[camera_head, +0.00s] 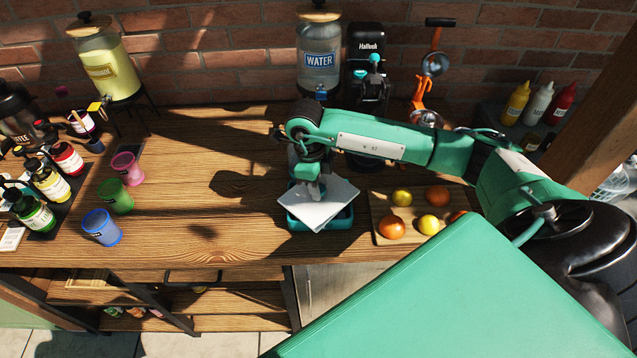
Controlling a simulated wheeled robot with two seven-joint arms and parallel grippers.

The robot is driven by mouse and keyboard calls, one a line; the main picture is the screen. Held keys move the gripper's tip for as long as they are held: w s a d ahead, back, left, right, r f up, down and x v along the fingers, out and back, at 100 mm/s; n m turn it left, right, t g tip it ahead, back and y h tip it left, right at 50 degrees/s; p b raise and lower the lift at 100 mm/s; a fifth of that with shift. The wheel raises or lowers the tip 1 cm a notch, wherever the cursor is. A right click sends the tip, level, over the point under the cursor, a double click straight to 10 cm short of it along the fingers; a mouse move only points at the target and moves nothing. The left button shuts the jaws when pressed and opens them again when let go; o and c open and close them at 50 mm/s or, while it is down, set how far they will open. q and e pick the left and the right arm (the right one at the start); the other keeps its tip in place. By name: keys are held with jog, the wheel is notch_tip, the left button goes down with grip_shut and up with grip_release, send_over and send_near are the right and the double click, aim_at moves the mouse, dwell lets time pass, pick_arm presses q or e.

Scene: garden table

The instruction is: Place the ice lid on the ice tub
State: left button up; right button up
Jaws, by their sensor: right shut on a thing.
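The ice lid (322,208) is a flat white square plate. It is over the teal ice tub (318,226) on the wooden table, turned at an angle to the tub, so its corners stick out past the rim. I cannot tell whether it touches the rim. My right gripper (313,192) points down from above and is shut on the lid near its middle; the wrist partly hides the fingers. My left gripper is not in view.
A board (380,231) with oranges and lemons lies close right of the tub. A water dispenser (319,60) and dark machine (367,65) stand behind. Pink, green and blue cups (102,227) and bottles (66,157) are at left. The table between is clear.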

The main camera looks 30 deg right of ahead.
jog(key=o, duration=1)
jog(key=shift+r, duration=0.25)
jog(key=shift+w+a+r+b, duration=0.25)
jog(key=shift+r+b, duration=0.3)
jog(key=shift+r, duration=1.4)
jog(key=shift+w+a+r+b, duration=0.15)
jog(key=shift+r+b, duration=0.45)
jog(key=shift+r, duration=1.3)
jog(key=shift+w+a+r+b, duration=0.15)
jog(key=shift+w+r+b, duration=0.3)
jog(key=shift+r, duration=1.5)
jog(key=shift+s, duration=0.15)
jog(key=shift+f, duration=0.1)
